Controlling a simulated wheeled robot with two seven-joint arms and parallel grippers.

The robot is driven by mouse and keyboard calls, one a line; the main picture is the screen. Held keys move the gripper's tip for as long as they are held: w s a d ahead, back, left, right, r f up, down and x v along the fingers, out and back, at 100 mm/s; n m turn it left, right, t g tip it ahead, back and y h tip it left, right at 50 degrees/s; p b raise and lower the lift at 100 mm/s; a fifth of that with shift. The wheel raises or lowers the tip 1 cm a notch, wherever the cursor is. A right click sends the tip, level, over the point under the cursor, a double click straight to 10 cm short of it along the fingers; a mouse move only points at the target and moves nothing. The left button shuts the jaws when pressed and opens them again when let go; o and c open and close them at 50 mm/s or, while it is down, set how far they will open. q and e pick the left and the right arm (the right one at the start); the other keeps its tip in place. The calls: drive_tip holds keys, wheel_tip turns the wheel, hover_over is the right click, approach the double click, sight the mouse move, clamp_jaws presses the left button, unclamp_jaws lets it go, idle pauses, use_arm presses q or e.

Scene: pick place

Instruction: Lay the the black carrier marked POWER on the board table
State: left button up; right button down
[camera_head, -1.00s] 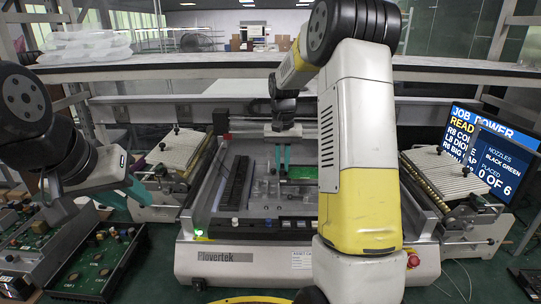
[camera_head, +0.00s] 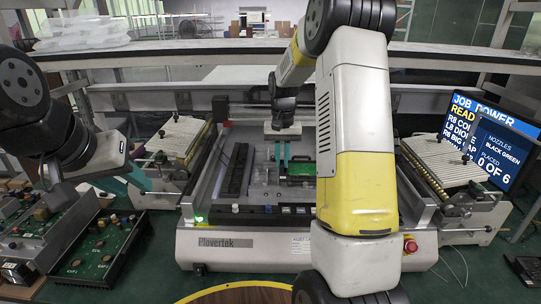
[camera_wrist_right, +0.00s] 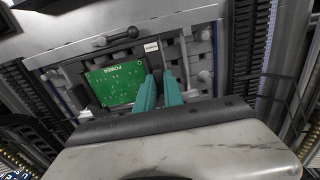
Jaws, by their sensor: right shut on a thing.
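The black carrier (camera_head: 291,182) with a green board in it is inside the placement machine, over its board table area. In the right wrist view its green board (camera_wrist_right: 117,83) reads POWER upside down. My right gripper (camera_head: 282,165) reaches down from above with teal fingers, shut on the carrier's edge. In the right wrist view the fingertips (camera_wrist_right: 159,80) meet that edge beside the board. Whether the carrier touches the board table beneath cannot be told. My left gripper (camera_head: 125,188) is at the left, its teal fingers apart and empty, above other black carriers.
A black carrier with green boards (camera_head: 98,252) and a second board tray (camera_head: 30,225) lie at the lower left. Ribbed feeders (camera_head: 440,161) flank the machine. A monitor (camera_head: 490,140) stands at right, and a red button (camera_head: 410,246) sits on the machine's front. My right arm blocks the machine's right part.

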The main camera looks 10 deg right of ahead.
drive_tip(key=shift+f, duration=0.9)
idle(0.8)
drive_tip(key=c, duration=1.4)
unclamp_jaws()
drive_tip(key=c, duration=0.3)
drive_tip(key=shift+c, duration=0.2)
drive_tip(key=shift+r, duration=3.55)
